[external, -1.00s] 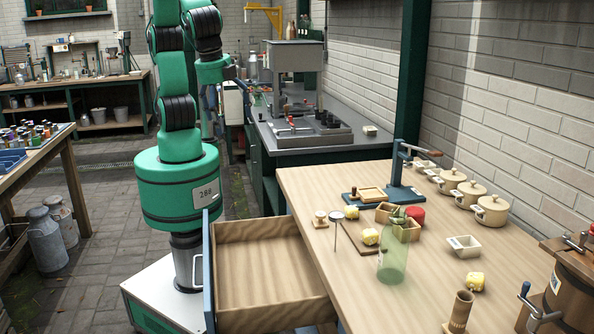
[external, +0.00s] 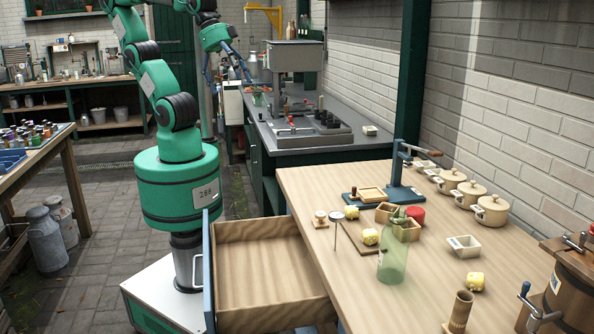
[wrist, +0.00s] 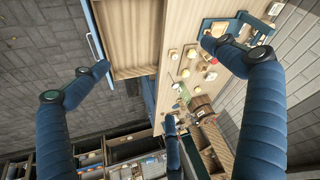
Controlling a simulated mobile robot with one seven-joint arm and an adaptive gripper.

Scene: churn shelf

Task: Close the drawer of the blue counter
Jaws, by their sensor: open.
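The blue counter (external: 300,188) has a light wooden top. Its drawer (external: 265,275) is pulled out to the left, with a wooden inside that looks empty and a blue front (external: 209,270). In the wrist view the open drawer (wrist: 130,35) is at the top, with a pale handle bar (wrist: 95,48) along its front. My gripper (external: 225,68) is up high beyond the drawer, well away from it, with its blue fingers spread. In the wrist view my gripper (wrist: 158,78) is open and empty, its fingers spread in front of the drawer and counter.
A green glass bottle (external: 393,262), yellow-topped pieces, small boxes and lidded pots (external: 470,195) stand on the counter. A grey worktop (external: 350,140) with a machine lies behind. Milk cans (external: 47,245) stand at left.

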